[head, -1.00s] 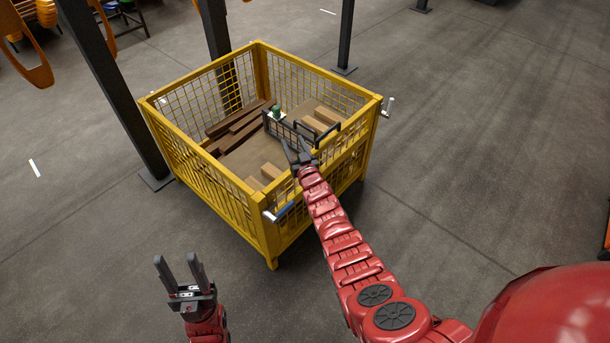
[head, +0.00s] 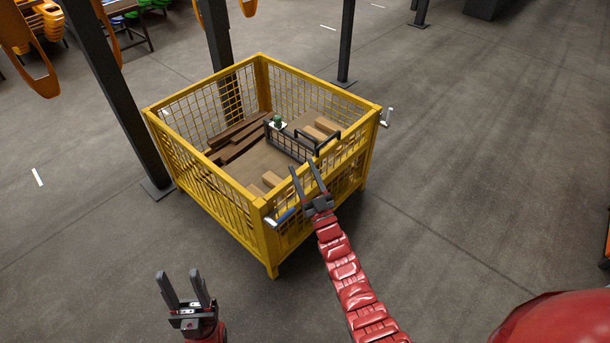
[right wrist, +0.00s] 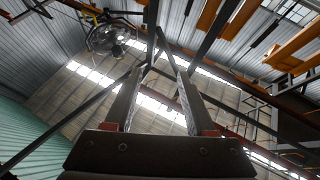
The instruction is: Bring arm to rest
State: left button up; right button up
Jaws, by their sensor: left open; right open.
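My right gripper (head: 308,180) is open and empty in the head view. Its fingers point up and away, in front of the near right side of the yellow mesh crate (head: 258,208). The right wrist view shows its two fingers (right wrist: 157,95) spread with nothing between them, facing the ceiling. My left gripper (head: 184,287) is open and empty at the bottom left of the head view, in front of the crate and apart from it.
In the crate are dark brown planks (head: 237,140), light wooden blocks (head: 327,126), a black wire basket (head: 289,145) and a small green item (head: 277,121). Dark posts (head: 120,100) stand beside and behind the crate. Floor (head: 480,170) on the right is clear.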

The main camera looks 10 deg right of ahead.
jog(key=shift+s+r, duration=0.1)
jog(key=shift+s, duration=0.3)
